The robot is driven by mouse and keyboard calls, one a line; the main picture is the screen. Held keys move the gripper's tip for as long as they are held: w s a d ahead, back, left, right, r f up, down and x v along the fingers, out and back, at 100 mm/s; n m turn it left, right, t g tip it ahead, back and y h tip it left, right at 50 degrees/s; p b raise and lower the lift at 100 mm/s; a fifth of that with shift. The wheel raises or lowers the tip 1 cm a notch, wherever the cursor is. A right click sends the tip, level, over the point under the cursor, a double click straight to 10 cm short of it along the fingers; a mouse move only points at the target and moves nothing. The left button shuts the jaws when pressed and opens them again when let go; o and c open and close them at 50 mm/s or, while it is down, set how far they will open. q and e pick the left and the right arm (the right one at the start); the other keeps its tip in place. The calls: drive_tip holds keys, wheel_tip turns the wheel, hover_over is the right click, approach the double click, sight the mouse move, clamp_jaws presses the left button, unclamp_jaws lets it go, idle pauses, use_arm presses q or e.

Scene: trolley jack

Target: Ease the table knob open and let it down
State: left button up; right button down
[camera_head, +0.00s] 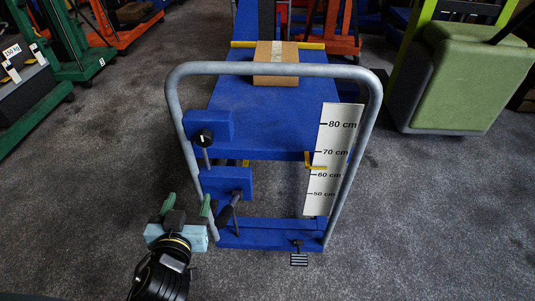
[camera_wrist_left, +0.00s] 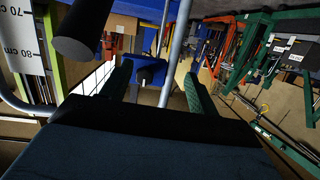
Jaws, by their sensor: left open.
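The black table knob (camera_head: 203,137) with a white mark sits on a blue box (camera_head: 222,123) at the left post of the trolley's grey handle frame (camera_head: 275,69). My left gripper (camera_head: 186,205) is below and left of the knob, its green fingers apart and empty. In the left wrist view the knob (camera_wrist_left: 147,77) appears ahead, between the open fingers (camera_wrist_left: 158,90) but beyond them. The blue table (camera_head: 262,118) carries a cardboard box (camera_head: 275,66). The yellow pointer (camera_head: 316,167) stands between 60 and 70 cm on the white scale (camera_head: 334,140). My right gripper is out of view.
A black lever (camera_head: 226,216) juts from a lower blue box near my left gripper; a dark cylinder (camera_wrist_left: 82,28) looms close in the left wrist view. A black pedal (camera_head: 298,259) is at the base's front. Grey floor (camera_head: 430,220) is free at right.

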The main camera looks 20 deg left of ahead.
sight(203, 142)
use_arm(q)
wheel_tip(203, 142, up, 5)
drive_tip(key=d+t, duration=0.1)
drive_tip(key=t, duration=0.1)
drive_tip(key=shift+t+h, duration=0.3)
drive_tip(key=p+x, duration=0.1)
drive_tip(key=x, duration=1.1)
drive_tip(key=shift+w, duration=0.15)
drive_tip(key=shift+w+a, duration=0.1)
drive_tip(key=shift+w, duration=0.5)
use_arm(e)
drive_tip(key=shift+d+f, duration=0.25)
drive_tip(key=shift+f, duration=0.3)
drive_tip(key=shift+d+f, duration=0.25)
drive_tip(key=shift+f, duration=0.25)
use_arm(q)
drive_tip(key=shift+c, duration=0.2)
drive_tip(key=c, duration=0.9)
